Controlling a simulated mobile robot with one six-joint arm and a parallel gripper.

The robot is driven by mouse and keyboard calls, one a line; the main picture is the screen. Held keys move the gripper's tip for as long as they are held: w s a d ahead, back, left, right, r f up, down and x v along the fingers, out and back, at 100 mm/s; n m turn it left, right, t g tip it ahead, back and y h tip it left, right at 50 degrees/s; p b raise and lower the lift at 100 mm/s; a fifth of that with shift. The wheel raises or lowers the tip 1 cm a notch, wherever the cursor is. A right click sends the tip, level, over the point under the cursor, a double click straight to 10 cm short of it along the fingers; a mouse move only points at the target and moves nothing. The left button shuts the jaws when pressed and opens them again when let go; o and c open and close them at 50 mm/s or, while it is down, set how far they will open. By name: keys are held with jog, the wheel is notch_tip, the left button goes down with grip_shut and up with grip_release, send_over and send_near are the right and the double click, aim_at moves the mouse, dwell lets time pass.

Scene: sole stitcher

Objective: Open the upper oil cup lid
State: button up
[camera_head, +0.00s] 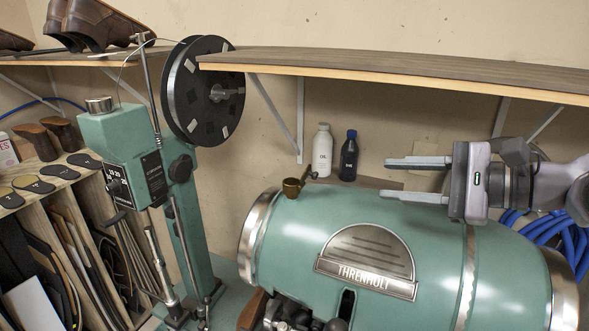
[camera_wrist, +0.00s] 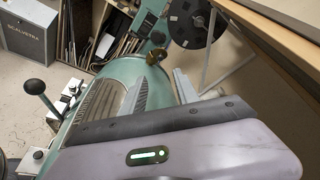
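A small brass oil cup (camera_head: 292,188) sits on top of the green horizontal drum near its left end, with a small brass arm rising at its right. I cannot tell whether its lid is shut. It also shows in the wrist view (camera_wrist: 156,56), beyond my fingertips. My gripper (camera_head: 384,179) is to the right of the cup above the drum, pointing left, with its two fingers apart and nothing between them. The fingers also show in the wrist view (camera_wrist: 157,82). A silver round cap (camera_head: 99,104) tops the green stitcher head.
The green drum (camera_head: 400,240) lies below my gripper. A wooden shelf (camera_head: 420,75) runs above it. A white bottle (camera_head: 322,152) and a dark bottle (camera_head: 349,157) stand behind the drum. A black reel (camera_head: 203,90) is at the upper left.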

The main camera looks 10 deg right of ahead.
send_near(293, 192)
jog(key=w, duration=0.1)
jog(key=w+r, duration=0.1)
jog(key=w, duration=0.1)
jog(key=w+a, duration=0.1)
jog(key=shift+w+r, duration=0.25)
jog(key=shift+r, duration=0.15)
jog(key=shift+d, duration=0.1)
jog(key=shift+c, duration=0.3)
grip_shut()
